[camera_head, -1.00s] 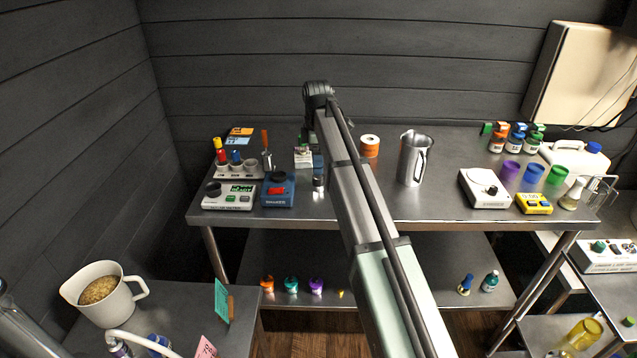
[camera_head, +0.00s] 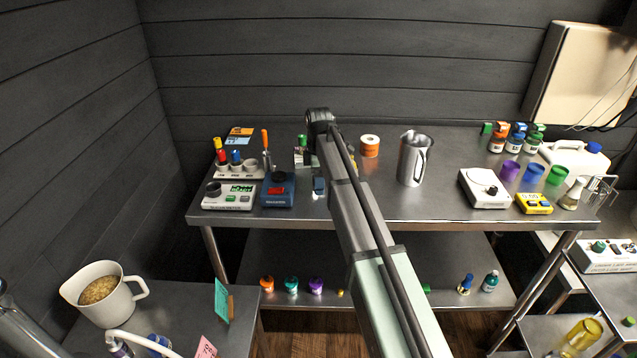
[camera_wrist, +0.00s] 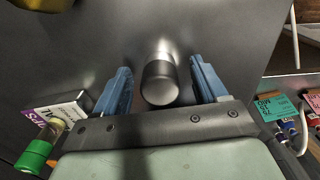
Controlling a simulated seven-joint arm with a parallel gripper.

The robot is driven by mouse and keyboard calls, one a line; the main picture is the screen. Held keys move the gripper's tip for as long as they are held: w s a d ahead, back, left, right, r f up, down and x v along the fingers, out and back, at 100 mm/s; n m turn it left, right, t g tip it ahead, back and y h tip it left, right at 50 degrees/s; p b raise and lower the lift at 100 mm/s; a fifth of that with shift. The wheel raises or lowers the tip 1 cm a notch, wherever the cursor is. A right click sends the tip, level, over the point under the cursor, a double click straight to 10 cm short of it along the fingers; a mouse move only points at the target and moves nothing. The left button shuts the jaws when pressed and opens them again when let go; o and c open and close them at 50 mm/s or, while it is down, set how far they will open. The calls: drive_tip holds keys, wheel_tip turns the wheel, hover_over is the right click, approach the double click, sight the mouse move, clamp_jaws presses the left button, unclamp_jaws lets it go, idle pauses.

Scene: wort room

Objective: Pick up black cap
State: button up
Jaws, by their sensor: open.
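A short dark cylinder that looks like the black cap (camera_wrist: 158,82) stands on the steel table in the wrist view. My gripper (camera_wrist: 161,72) is open, with one blue finger on each side of it. A gap shows between the cylinder and each finger, and nothing is held. In the head view, a blue finger of my gripper (camera_head: 319,186) shows low over the table beside my arm, and I cannot make out the cap there.
A green-capped vial (camera_wrist: 37,155) and a white printed box (camera_wrist: 66,110) are left of the gripper in the wrist view. In the head view, a blue device (camera_head: 278,190) stands to the left. A steel jug (camera_head: 413,160) is to the right.

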drive_tip(key=c, duration=1.1)
drive_tip(key=shift+r, duration=0.1)
